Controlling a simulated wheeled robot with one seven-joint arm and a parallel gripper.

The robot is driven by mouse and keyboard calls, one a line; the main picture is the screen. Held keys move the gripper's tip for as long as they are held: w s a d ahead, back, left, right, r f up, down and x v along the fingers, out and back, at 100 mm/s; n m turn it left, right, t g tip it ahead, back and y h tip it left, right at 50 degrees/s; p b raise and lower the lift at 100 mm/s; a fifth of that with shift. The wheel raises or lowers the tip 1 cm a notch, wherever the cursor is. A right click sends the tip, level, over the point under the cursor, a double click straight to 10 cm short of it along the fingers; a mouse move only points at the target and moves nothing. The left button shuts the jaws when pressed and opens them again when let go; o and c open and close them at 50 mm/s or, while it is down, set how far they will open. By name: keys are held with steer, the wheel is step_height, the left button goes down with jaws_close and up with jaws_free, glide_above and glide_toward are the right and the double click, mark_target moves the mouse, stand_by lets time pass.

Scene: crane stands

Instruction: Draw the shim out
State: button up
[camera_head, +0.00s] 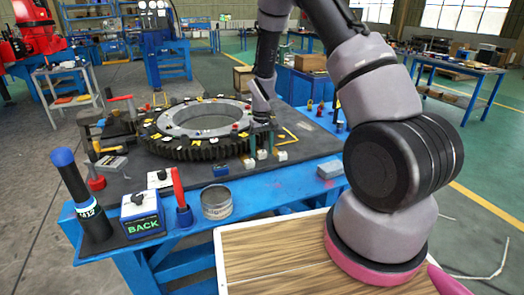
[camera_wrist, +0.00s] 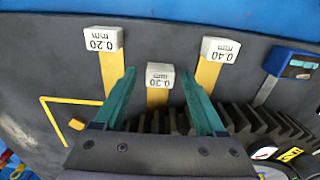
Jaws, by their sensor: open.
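Three shims with yellow strips and white end tags stand in a row at the gear ring (camera_head: 185,150). In the wrist view the tags read 0.20 mm (camera_wrist: 102,40), 0.30 mm (camera_wrist: 160,75) and 0.40 mm (camera_wrist: 220,49). My gripper (camera_wrist: 157,72) is open, its two teal fingers on either side of the 0.30 mm tag, with gaps visible. The 0.20 and 0.40 mm shims lie outside the fingers. In the head view my gripper (camera_head: 262,146) points down at the ring's near right edge. The strips' lower ends are hidden by the ring and gripper.
A blue-topped piece on a grey strip (camera_wrist: 295,66) stands right of the shims. On the blue bench's near edge are a tin can (camera_head: 217,203), a blue BACK box (camera_head: 142,215), a red-handled tool (camera_head: 179,195) and a dark cylinder (camera_head: 84,200). A grey block (camera_head: 330,168) lies at right.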

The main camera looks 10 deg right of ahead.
steer(key=shift+f, duration=0.2)
steer(key=shift+c, duration=0.3)
jaws_close()
stand_by(1.0)
